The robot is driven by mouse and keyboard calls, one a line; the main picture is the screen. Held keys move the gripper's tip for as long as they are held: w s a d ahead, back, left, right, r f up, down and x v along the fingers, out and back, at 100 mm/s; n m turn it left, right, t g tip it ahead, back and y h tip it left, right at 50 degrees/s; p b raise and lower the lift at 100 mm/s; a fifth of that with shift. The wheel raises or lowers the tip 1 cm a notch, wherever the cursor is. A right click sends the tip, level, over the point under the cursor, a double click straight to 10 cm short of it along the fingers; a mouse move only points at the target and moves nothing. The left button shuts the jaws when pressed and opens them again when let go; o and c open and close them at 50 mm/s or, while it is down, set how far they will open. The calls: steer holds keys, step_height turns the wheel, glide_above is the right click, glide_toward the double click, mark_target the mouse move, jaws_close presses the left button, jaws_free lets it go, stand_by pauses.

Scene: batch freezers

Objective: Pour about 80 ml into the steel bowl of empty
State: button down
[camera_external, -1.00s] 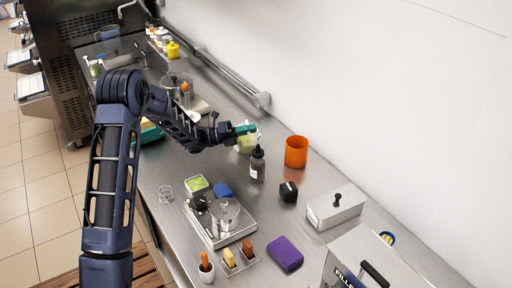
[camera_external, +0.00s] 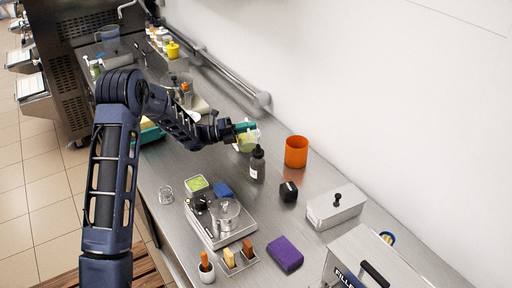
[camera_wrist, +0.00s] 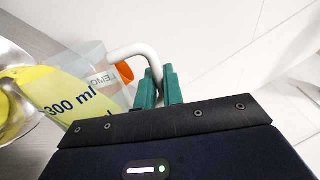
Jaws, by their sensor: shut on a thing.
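My gripper (camera_wrist: 159,88) is shut on the white curved handle (camera_wrist: 138,50) of a clear jug (camera_wrist: 92,60). The jug is marked "300 ml" and carries a partly readable label starting "LEMO". It holds yellow liquid and is tilted toward the left in the wrist view. A shiny steel bowl (camera_wrist: 10,55) is at the left edge, partly cut off, beside the jug's lower end. Yellow shows within the bowl's outline; I cannot tell how much liquid is in it. In the external view my gripper (camera_external: 236,129) holds the jug (camera_external: 247,143) above the counter; the bowl is not clear there.
A dark dropper bottle (camera_external: 257,166) stands close to the jug, with an orange cup (camera_external: 296,152) to its right. The wall runs behind.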

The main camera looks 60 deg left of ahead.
mark_target(249, 142)
steer(key=shift+w+a+r+n, duration=0.1)
steer(key=shift+w+a+n, duration=0.1)
steer(key=shift+a+n, duration=0.3)
stand_by(0.4)
steer(key=shift+w+a, duration=0.1)
steer(key=shift+a, duration=0.2)
steer(key=shift+w+a+n, duration=0.15)
steer(key=shift+a+n, duration=0.15)
steer(key=shift+n, duration=0.1)
steer(key=shift+d, duration=0.35)
steer(key=d+m, duration=0.1)
steer(key=s+d+f+m, duration=0.1)
steer(key=m, duration=0.1)
steer(key=shift+s+d+f, duration=0.15)
steer(key=shift+d+f, duration=0.1)
steer(key=shift+s+d+m+g+h, duration=0.2)
steer(key=shift+d+m, duration=0.1)
steer(key=shift+m, duration=0.35)
steer(key=shift+s+d+m+g+h, duration=0.1)
steer(key=shift+d+m+g, duration=0.15)
steer(key=shift+m, duration=0.4)
steer(key=shift+s+d+f+m, duration=0.1)
steer(key=shift+d+f+m, duration=0.25)
steer(key=shift+f+m, duration=0.5)
steer(key=shift+r, duration=0.2)
steer(key=shift+m, duration=0.25)
